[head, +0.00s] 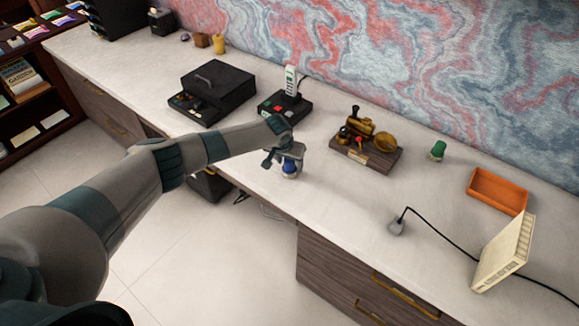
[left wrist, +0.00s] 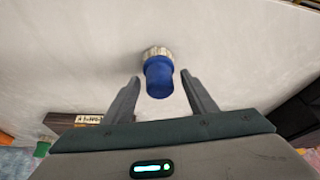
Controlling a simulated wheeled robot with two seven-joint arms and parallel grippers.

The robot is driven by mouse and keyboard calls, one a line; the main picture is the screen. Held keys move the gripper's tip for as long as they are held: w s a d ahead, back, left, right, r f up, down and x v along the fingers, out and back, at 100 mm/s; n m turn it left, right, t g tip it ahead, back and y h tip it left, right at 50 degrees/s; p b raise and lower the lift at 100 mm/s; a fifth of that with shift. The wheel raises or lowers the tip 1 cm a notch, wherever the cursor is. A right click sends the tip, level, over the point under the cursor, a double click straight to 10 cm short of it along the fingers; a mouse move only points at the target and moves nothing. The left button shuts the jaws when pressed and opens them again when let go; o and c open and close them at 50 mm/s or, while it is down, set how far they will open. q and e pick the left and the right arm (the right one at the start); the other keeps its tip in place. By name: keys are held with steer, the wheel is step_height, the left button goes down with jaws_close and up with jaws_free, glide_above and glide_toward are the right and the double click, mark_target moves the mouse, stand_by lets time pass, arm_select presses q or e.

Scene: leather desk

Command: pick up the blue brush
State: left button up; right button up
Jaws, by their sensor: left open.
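The blue brush (head: 290,168) stands on the white desk (head: 330,205) near its front edge. In the left wrist view the blue brush (left wrist: 159,76) has a blue body and a pale, ribbed end. My left gripper (head: 285,162) is open at the brush, and its fingers partly cover it in the head view. In the left wrist view the two fingertips of my left gripper (left wrist: 160,78) are on either side of the blue part, with gaps showing on both sides. My right gripper is not in view.
A wooden board with brass items (head: 367,155) stands right of the brush. A black phone base (head: 283,107) is behind. A green brush-like item (head: 438,150), an orange tray (head: 497,191) and a cream box (head: 503,252) stand farther right. Desk space right of the brush is clear.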

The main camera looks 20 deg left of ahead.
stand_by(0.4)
arm_select(q)
steer(key=c, duration=0.9)
steer(key=shift+c, duration=0.2)
steer(key=shift+r, duration=0.15)
steer(key=shift+r, duration=0.4)
steer(key=r+b, duration=0.2)
steer(key=r, duration=0.1)
steer(key=shift+d+r, duration=0.1)
steer(key=shift+d, duration=0.2)
steer(key=d+r+b, duration=0.4)
steer(key=d+r, duration=0.2)
steer(key=d, duration=0.5)
steer(key=shift+w+r, duration=0.15)
steer(key=shift+r, duration=0.25)
